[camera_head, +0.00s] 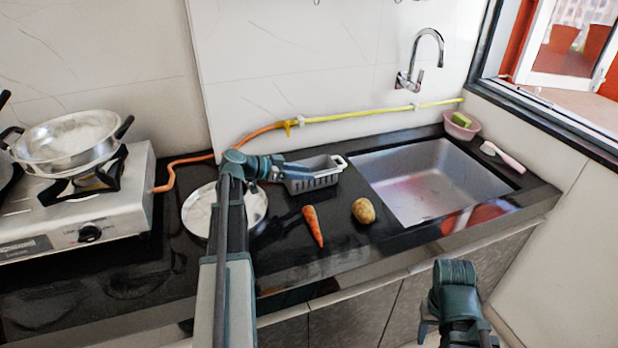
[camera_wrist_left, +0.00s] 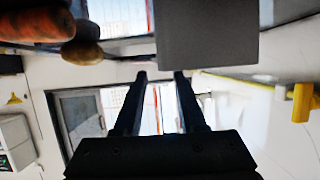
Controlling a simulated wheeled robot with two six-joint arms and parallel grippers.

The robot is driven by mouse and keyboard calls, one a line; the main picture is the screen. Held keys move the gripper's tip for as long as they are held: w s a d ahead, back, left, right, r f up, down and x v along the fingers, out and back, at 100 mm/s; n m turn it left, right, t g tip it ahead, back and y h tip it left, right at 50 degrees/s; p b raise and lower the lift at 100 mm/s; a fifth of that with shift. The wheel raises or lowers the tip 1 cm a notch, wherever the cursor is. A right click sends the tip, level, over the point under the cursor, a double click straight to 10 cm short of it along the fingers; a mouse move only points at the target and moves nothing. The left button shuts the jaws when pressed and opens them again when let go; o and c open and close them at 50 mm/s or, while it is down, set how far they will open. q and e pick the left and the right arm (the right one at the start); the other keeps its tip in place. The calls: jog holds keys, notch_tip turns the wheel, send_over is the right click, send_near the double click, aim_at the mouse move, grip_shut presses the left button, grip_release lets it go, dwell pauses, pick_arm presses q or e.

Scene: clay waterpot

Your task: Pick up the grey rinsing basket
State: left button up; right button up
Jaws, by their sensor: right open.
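The grey rinsing basket (camera_head: 325,180) stands on the dark counter left of the sink, with slotted sides and a pale handle at its right end. My left gripper (camera_head: 294,170) is at the basket's left end and overlaps it in the head view. In the left wrist view my two fingers (camera_wrist_left: 160,76) are apart with nothing between them, and a grey block, likely the basket (camera_wrist_left: 207,40), is above them. I cannot tell whether a finger touches it. My right gripper (camera_head: 427,322) is open and low in front of the counter, far from the basket.
A carrot (camera_head: 313,226) and a potato (camera_head: 363,211) lie in front of the basket. A metal plate (camera_head: 196,211) is partly behind my left arm. The sink (camera_head: 430,180) is to the right, the stove (camera_head: 80,205) to the left. A yellow-orange hose (camera_head: 370,114) runs behind.

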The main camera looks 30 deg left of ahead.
pick_arm(q)
jog(key=b+x, duration=0.1)
jog(key=x, duration=0.3)
jog(key=shift+w+r, duration=0.1)
jog(key=shift+w, duration=0.2)
jog(key=shift+r, duration=0.1)
grip_shut()
dwell(1.0)
